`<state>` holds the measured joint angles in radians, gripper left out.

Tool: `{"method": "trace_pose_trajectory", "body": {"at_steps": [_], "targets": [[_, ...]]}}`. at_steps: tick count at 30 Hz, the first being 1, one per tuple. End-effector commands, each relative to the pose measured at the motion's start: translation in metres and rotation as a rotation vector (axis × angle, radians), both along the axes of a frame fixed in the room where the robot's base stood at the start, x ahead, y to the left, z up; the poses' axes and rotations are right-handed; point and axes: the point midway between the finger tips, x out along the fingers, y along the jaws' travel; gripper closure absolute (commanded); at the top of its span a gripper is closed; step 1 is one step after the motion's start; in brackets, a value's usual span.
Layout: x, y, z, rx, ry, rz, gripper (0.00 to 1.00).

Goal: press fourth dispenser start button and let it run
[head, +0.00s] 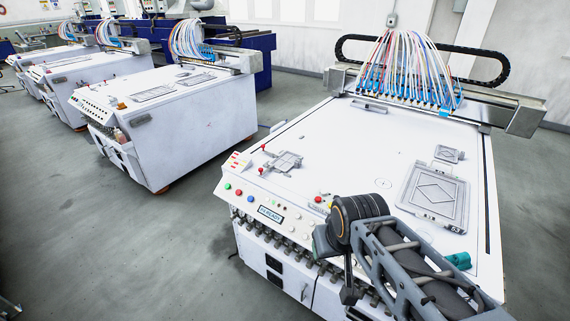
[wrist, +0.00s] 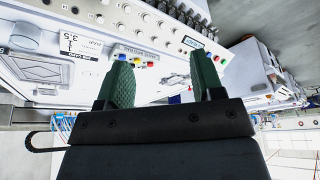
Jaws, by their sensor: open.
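The nearest white dispenser machine (head: 350,150) fills the right of the head view. Its sloped front panel carries a green button (head: 228,186), a red button (head: 239,192) and a blue button (head: 251,198) at the left. A small lit display (head: 270,213) sits right of them and appears to read READY. It also shows in the wrist view (wrist: 193,42), where the scene is upside down. My gripper (wrist: 162,78) is open and empty, its green fingers spread apart. In the head view it hangs near the panel's right half, apart from the coloured buttons. The fingertips are partly hidden there.
Red-knobbed clamps (head: 285,160) and a framed plate (head: 435,195) lie on the machine top. Coloured hoses (head: 410,70) hang from the gantry behind. Similar machines (head: 165,115) stand left, with clear floor (head: 190,235) between.

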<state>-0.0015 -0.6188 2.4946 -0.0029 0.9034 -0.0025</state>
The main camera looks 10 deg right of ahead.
Motion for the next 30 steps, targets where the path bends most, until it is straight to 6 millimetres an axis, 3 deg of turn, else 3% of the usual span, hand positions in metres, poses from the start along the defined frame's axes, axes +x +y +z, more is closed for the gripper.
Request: {"method": "trace_pose_trajectory", "body": {"at_steps": [13, 30], "targets": [[0.0000, 0.0000, 0.0000, 0.000, 0.000, 0.000, 0.39], [0.0000, 0.0000, 0.0000, 0.000, 0.000, 0.000, 0.94]]}}
